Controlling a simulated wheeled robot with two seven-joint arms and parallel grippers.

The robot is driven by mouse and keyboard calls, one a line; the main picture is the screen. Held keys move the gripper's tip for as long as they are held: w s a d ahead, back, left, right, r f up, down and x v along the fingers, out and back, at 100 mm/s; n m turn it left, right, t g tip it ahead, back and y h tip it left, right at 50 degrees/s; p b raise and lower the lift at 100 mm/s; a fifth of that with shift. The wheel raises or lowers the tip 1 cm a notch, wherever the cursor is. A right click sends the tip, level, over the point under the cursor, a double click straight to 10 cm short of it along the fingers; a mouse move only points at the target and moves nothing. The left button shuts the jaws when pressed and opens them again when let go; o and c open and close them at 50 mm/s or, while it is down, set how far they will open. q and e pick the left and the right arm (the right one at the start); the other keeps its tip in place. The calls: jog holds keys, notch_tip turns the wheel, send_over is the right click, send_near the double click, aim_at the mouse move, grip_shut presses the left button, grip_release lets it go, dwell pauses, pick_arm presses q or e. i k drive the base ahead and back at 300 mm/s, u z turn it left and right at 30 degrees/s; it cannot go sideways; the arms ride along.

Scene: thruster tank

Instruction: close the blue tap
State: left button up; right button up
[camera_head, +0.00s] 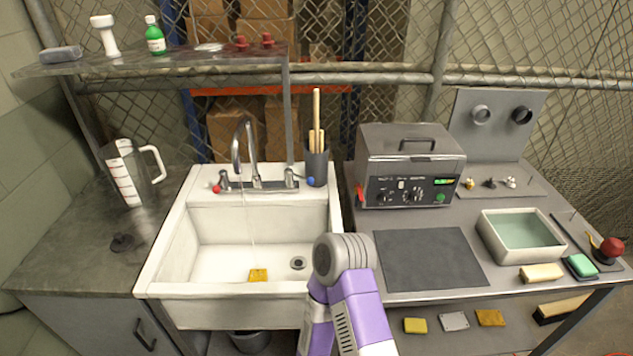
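The blue tap (311,181) is the blue-ended handle on the right side of the faucet (243,150), in front of the dark utensil holder. The red-ended tap (216,189) is on the left side. A thin, faint stream of water seems to fall from the spout into the white sink (180,250). A grey and purple arm of mine rises from the bottom middle, in front of the sink's right front corner. Neither gripper's fingers show, and nothing touches the blue tap.
A dark utensil holder (316,168) with wooden handles stands close behind the blue tap. A metal shelf (150,62) and its post (287,110) rise at the faucet. A grey machine (410,165) stands to the right. A yellow sponge (258,275) lies in the sink.

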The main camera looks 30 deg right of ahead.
aim_at(287, 173)
jog(key=u, duration=0.5)
jog(key=i, duration=0.5)
jog(key=z, duration=1.55)
